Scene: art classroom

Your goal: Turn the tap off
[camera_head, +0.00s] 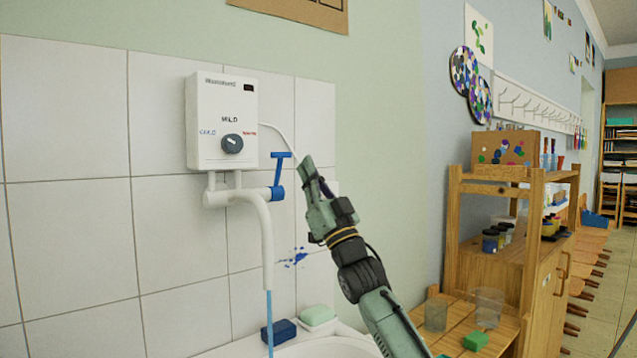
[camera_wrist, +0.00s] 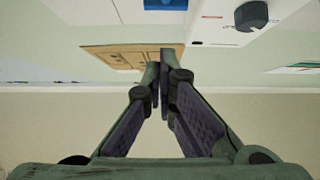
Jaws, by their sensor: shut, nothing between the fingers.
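The tap has a white curved spout (camera_head: 266,235) under a white water heater box (camera_head: 222,122) on the tiled wall. Its blue lever handle (camera_head: 279,170) stands upright at the right end of the pipe, with a crossbar on top. A thin blue stream of water (camera_head: 269,320) runs from the spout. My gripper (camera_head: 308,170) is shut and empty, just right of the lever; whether it touches the lever is unclear. In the wrist view the shut fingers (camera_wrist: 159,65) point past a blue part (camera_wrist: 166,4) at the top edge, likely the lever.
A basin (camera_head: 325,342) lies below, with a green soap bar (camera_head: 318,315) and a blue block (camera_head: 279,332) at its back. A wooden shelf (camera_head: 500,240) with jars and cups stands to the right.

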